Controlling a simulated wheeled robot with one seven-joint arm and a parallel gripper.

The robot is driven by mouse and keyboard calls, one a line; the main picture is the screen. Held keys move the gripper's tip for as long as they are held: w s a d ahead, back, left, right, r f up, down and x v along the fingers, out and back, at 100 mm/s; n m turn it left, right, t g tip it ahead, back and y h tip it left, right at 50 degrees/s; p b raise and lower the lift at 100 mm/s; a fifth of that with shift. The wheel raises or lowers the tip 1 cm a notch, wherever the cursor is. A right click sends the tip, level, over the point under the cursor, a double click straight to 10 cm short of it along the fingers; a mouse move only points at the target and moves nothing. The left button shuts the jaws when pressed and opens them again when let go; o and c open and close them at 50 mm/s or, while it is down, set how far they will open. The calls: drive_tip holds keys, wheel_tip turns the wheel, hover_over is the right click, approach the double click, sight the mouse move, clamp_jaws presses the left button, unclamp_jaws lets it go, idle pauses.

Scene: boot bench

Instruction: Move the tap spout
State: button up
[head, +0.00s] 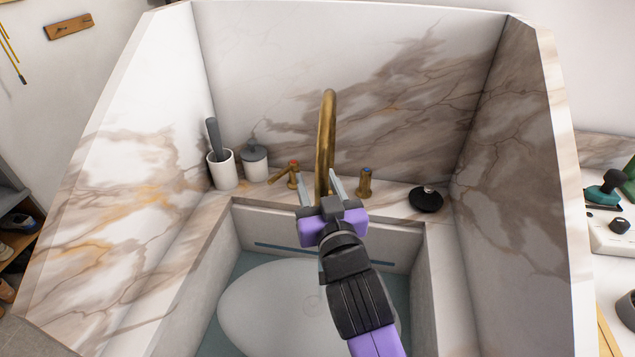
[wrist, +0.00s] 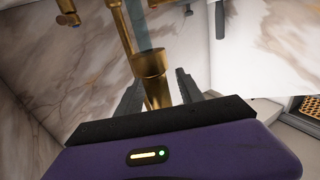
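The tap spout (head: 326,130) is a tall brass gooseneck behind the basin. My gripper (head: 319,188) is in front of it with its two grey fingers spread. In the wrist view, the brass spout end (wrist: 151,70) lies between the fingers of my gripper (wrist: 157,90), with a gap visible on the right side. The fingers look open around the spout; contact on the left side is unclear. A pale bluish strip (wrist: 146,35) runs from the spout's mouth and looks like water. In the head view my gripper hides the spout's lower part.
A red-marked brass handle (head: 292,176) and a blue-marked one (head: 365,182) flank the spout. A brush holder (head: 223,170), a lidded jar (head: 255,161) and a black plug (head: 426,199) stand on the ledge. Marble walls enclose the basin (head: 408,290), which holds a pale oval object (head: 260,305).

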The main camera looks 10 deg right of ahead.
drive_tip(key=s+b, duration=0.1)
drive_tip(key=s, duration=0.6)
drive_tip(key=shift+s+d, duration=0.4)
